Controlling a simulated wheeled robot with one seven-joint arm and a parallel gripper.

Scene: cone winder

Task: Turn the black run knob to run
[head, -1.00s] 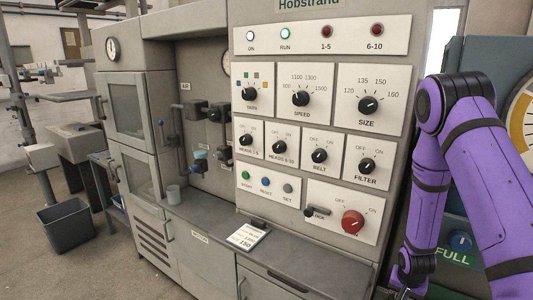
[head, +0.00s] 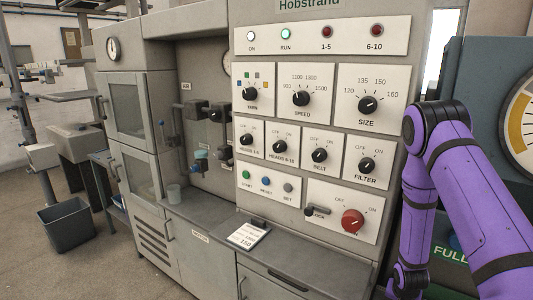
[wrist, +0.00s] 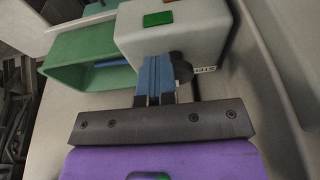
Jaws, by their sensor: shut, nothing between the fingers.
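In the wrist view, my gripper (wrist: 156,62) is shut and empty, its blue fingers together over the face of a pale grey box (wrist: 210,35). A black knob (wrist: 181,68) on the box is just right of the fingertips, partly hidden by them; I cannot tell if they touch it. A small label (wrist: 204,69) beside it is only partly readable. A green button (wrist: 158,19) is above. I cannot make out this box or the fingers in the head view, where my arm reaches down at the right.
In the head view, the Hobstrand panel (head: 318,110) carries several black knobs, a red knob (head: 352,221) and a lit RUN lamp (head: 285,33). A card (head: 247,236) lies on its ledge. A green open bin (wrist: 70,62) is left of the box in the wrist view.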

